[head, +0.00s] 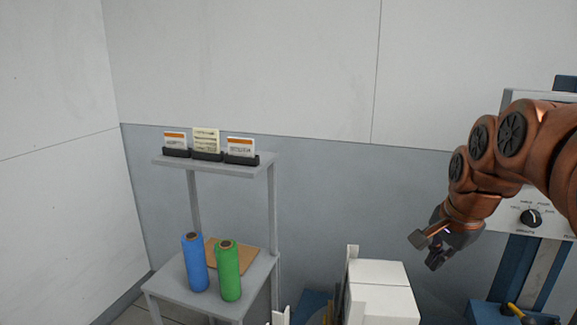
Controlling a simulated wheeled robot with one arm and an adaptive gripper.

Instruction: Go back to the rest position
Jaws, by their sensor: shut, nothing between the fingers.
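My gripper (428,249) hangs at the end of the copper-coloured arm on the right of the head view. It is shut and empty, with its fingers pointing down and to the left. It appears above and to the right of a white box (380,285), with nothing held in it. Part of the arm runs out of the picture at the right edge.
A grey stand (210,304) at the left holds a blue roll (194,263), a green roll (229,271) and a brown board (240,254). Its upper shelf (215,165) carries cards in black holders. A panel with a black knob (531,218) is behind my arm.

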